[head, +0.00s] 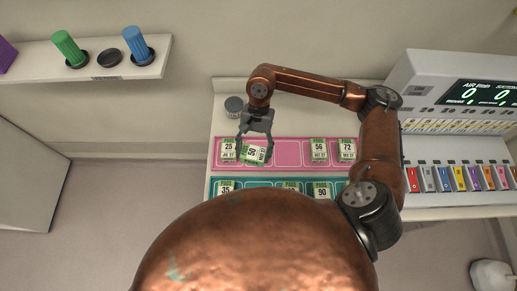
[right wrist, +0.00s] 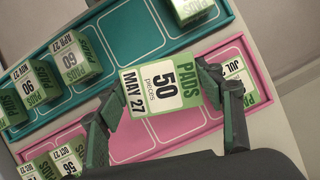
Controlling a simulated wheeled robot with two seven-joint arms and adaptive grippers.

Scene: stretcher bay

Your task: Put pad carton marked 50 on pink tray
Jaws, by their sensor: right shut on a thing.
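The pad carton marked 50 (head: 257,153) is a white and green box. It also shows large in the right wrist view (right wrist: 162,84), with its printed face to the camera. My right gripper (head: 255,147) is shut on it, one finger at each side. The carton is over the pink tray (head: 287,152), beside the carton marked 25, and sits turned relative to the tray's outlined slots. I cannot tell whether its underside touches the tray. In the right wrist view, empty slots of the pink tray (right wrist: 130,146) show near it. My left gripper is not in view.
The pink tray also holds cartons marked 25 (head: 228,149), 56 (head: 318,149) and 72 (head: 347,149). A teal tray (right wrist: 116,34) with several cartons lies alongside. A console (head: 455,95) with coloured switches is at the right.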

